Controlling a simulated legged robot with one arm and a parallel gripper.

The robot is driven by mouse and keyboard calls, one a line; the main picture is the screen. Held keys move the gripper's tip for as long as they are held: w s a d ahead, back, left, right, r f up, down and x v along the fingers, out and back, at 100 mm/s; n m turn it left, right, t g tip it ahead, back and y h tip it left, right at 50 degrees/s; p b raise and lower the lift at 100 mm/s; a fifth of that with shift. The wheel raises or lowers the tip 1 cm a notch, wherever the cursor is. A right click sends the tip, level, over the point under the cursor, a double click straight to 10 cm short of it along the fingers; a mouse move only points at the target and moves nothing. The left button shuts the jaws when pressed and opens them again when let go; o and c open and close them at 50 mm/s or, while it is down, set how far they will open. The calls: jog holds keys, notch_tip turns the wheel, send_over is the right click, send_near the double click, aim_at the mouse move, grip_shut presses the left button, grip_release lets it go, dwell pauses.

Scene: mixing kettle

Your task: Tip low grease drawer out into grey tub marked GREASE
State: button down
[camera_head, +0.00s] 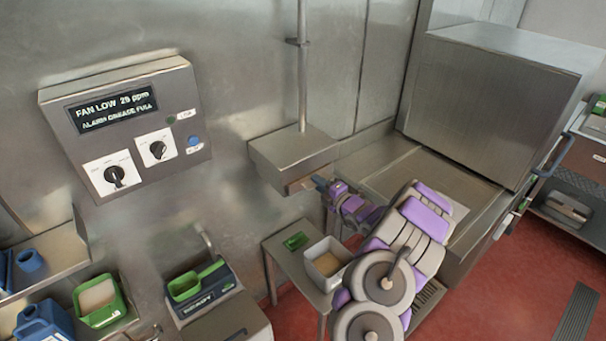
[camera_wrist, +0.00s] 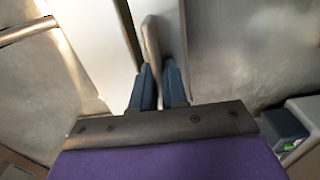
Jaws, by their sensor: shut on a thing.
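A steel box (camera_head: 293,158) hangs on the wall below a vertical pipe, and the low grease drawer (camera_head: 300,185) seems to be the small brownish front at its lower right. My gripper (camera_head: 319,183) is at this front, reaching in from the right. In the wrist view my gripper (camera_wrist: 159,88) is shut on a thin upright metal piece (camera_wrist: 152,45), which looks like the drawer's handle. A pale grey square tub (camera_head: 312,272) with beige contents stands on a small steel table below. No GREASE marking is readable on it; my arm partly covers its right side.
A green scoop or dish (camera_head: 295,241) lies beside the tub on the small table (camera_head: 283,262). A scale with a green scoop (camera_head: 198,285) stands left. A large steel hood (camera_head: 490,95) stands right.

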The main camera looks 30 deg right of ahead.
jog(key=shift+r, duration=0.1)
jog(key=s+d+p, duration=0.1)
jog(key=s+p, duration=1.2)
jog(key=s, duration=0.8)
jog(key=shift+d, duration=0.35)
